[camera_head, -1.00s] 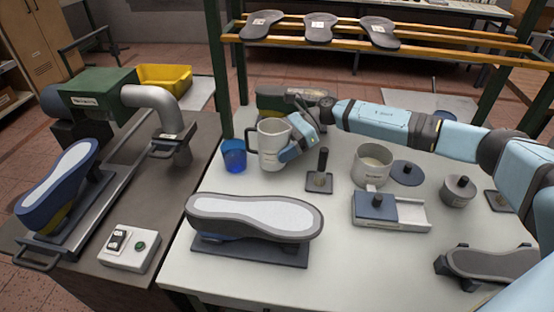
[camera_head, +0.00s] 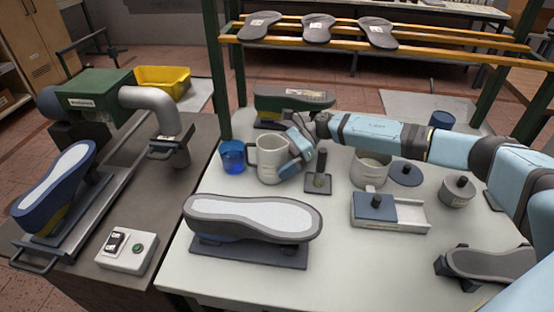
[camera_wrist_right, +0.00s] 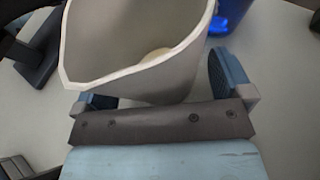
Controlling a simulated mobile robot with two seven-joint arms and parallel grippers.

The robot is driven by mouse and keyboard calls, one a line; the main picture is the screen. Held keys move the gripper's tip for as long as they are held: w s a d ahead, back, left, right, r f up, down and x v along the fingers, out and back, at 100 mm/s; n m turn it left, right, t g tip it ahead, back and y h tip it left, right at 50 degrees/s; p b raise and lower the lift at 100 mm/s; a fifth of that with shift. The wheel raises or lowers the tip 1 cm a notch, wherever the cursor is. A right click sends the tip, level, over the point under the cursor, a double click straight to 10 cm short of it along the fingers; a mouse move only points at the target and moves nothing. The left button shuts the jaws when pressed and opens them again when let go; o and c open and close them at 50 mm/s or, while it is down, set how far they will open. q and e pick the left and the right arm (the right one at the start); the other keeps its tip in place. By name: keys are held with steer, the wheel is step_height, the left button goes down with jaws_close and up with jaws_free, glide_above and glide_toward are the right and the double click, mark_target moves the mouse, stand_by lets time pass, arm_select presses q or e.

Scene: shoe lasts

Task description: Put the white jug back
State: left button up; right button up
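The white jug (camera_head: 271,161) stands upright at the back left of the white table, its handle toward the left. My right gripper (camera_head: 296,152) is at its right side. In the right wrist view, the jug (camera_wrist_right: 150,55) sits between the spread fingers of my right gripper (camera_wrist_right: 165,95), with a gap beside the right finger. The left finger's tip is partly hidden behind the jug. My left gripper is not in view.
A blue cup (camera_head: 232,156) stands close left of the jug, and an upright dark-handled tool (camera_head: 320,172) close right. A shoe on a last (camera_head: 292,103) lies behind. A large sole on a last (camera_head: 254,219) is in front. A pot (camera_head: 370,169) stands farther right.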

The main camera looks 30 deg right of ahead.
steer(key=shift+r, duration=0.1)
steer(key=shift+r+p, duration=0.2)
steer(key=shift+p, duration=0.1)
steer(key=shift+d, duration=0.4)
steer(key=b+v, duration=0.1)
steer(key=v, duration=1)
steer(key=shift+r, duration=0.1)
